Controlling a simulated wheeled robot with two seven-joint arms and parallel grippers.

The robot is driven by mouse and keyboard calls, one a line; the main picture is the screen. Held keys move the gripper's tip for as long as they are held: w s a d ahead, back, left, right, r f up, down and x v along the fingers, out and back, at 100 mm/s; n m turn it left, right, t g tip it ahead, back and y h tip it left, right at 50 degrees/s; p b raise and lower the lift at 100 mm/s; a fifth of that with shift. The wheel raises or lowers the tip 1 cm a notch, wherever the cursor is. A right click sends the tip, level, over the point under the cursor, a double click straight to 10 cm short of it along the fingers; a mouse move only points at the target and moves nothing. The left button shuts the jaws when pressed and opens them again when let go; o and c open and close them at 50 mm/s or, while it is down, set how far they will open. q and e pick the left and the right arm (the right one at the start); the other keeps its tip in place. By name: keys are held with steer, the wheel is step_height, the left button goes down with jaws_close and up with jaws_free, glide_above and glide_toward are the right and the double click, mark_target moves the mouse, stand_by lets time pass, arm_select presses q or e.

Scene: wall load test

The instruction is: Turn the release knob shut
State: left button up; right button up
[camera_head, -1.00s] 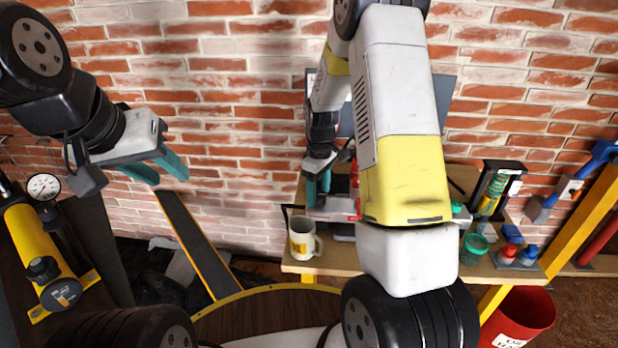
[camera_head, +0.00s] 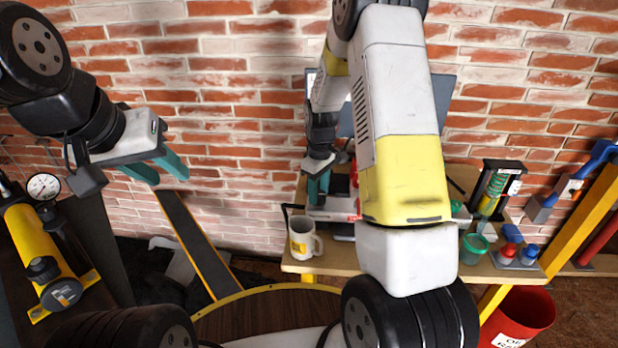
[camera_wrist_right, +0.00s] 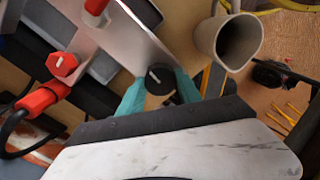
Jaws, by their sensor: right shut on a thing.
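A black round knob (camera_wrist_right: 160,78) with a white line mark sits between the teal fingers of my right gripper (camera_wrist_right: 160,84) in the right wrist view. The fingers are shut on its sides. In the head view my right gripper (camera_head: 318,192) points down at the left part of the wooden bench (camera_head: 345,262), beside a grey and red device (camera_head: 335,215). The knob is hidden there by the gripper. My left gripper (camera_head: 158,171) is open and empty in front of the brick wall, well to the left of the bench.
A white mug (camera_head: 303,238) stands close by at the bench's front left; it also shows in the wrist view (camera_wrist_right: 228,40). A red knob (camera_wrist_right: 62,64) and a red hose fitting (camera_wrist_right: 40,100) lie left of the gripper. A yellow pump (camera_head: 42,255) stands far left.

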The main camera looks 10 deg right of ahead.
mark_target(319, 194)
steer(key=m, duration=0.8)
steer(key=shift+m, duration=0.3)
steer(key=m, duration=0.4)
steer(key=shift+m, duration=2.1)
steer(key=o, duration=1.4)
steer(key=shift+c, duration=0.2)
steer(key=shift+r, duration=3.9)
